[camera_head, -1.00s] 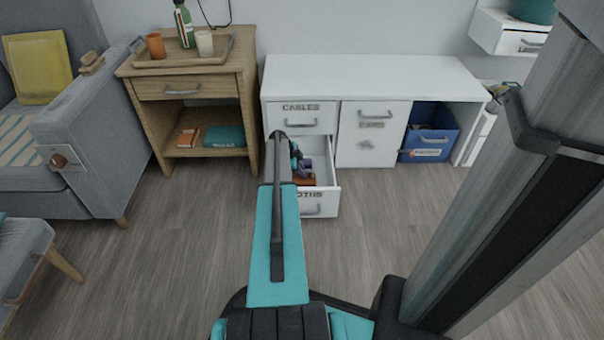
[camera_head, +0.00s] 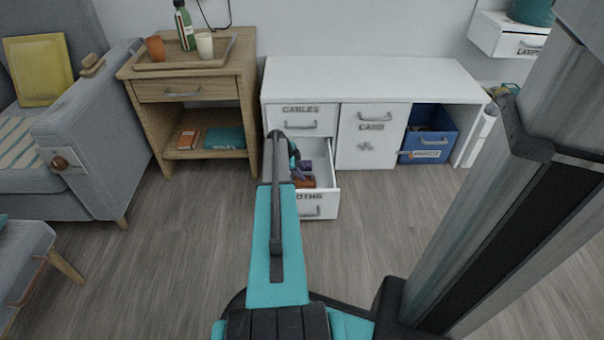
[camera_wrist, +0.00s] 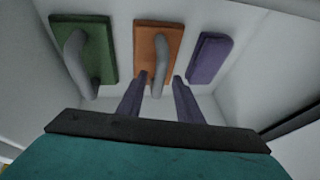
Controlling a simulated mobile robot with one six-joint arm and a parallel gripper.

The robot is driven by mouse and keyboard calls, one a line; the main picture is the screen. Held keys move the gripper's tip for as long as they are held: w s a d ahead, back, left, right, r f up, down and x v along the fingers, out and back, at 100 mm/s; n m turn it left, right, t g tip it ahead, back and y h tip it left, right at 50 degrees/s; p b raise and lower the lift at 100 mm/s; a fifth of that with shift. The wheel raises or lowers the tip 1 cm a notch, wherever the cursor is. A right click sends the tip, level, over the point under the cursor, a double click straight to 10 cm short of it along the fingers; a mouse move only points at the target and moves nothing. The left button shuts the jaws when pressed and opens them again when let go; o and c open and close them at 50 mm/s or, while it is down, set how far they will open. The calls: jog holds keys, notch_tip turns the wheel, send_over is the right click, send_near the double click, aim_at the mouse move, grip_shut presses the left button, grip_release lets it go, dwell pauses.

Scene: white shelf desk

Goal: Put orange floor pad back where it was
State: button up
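In the wrist view the orange floor pad (camera_wrist: 145,40), with a grey handle, is inside the open white drawer between two other pads. My gripper (camera_wrist: 160,80) is open, with its two dark purple fingers apart on either side of the lower end of the orange pad's handle. I see no firm contact. In the head view the open lower drawer (camera_head: 329,205) has a partly hidden label. A bit of the orange pad (camera_head: 305,183) shows in it, and my arm hides much of the drawer's left side.
A green pad with a handle (camera_wrist: 97,45) is left of the orange one, and a purple pad (camera_wrist: 209,58) is right. The drawer walls are close around my gripper. A wooden side table (camera_head: 190,85) stands left of the white desk (camera_head: 375,80). The floor in front is clear.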

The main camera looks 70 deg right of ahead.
jog(key=p+v, duration=0.3)
jog(key=v, duration=0.7)
jog(key=shift+r+p, duration=0.15)
jog(key=shift+p, duration=0.15)
jog(key=shift+w+a+r, duration=0.1)
